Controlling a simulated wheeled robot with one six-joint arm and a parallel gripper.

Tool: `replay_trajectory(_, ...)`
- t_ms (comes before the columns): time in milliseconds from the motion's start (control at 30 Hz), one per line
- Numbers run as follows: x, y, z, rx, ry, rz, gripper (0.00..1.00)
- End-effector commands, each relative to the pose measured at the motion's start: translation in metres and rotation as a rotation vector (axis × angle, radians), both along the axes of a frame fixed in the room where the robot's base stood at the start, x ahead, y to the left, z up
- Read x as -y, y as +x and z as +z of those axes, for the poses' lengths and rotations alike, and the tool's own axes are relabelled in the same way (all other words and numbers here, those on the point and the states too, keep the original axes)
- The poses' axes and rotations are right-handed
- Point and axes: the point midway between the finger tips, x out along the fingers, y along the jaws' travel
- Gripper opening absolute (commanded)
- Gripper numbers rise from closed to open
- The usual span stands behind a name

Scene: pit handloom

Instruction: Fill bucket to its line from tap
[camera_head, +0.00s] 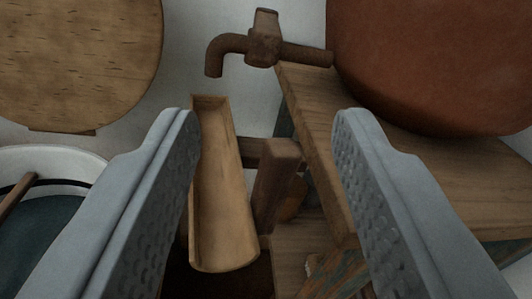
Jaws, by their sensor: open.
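A brown tap (262,47) shows at the top centre, its spout bent down to the left; no water is seen coming from it. My gripper (265,118) is open and empty, its two grey fingers below the tap in the picture. A wooden trough (222,190) shows between the fingers, its narrow far end below the spout. A white round vessel (62,163) at the lower left has a dark line inside, dark teal contents and a stick over its rim. It may be the bucket; only part of it shows, and I cannot tell for sure.
A large red-brown rounded vessel (430,60) stands on a wooden stand (310,110) at right, with the tap joined near its side. A wooden post (272,185) stands beside the trough. A round wooden board (80,55) fills the upper left.

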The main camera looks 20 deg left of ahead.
Motion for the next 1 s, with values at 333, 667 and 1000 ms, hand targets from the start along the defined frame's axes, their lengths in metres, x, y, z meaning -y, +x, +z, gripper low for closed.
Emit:
replay_trajectory(333, 0.002, -0.005, 0.000, 0.001, 0.000, 0.000, 0.44)
replay_trajectory(667, -0.001, -0.004, 0.001, 0.026, -0.033, -0.006, 0.00)
replay_trajectory(1000, -0.033, -0.003, 0.001, 0.259, -0.398, -0.079, 0.00)
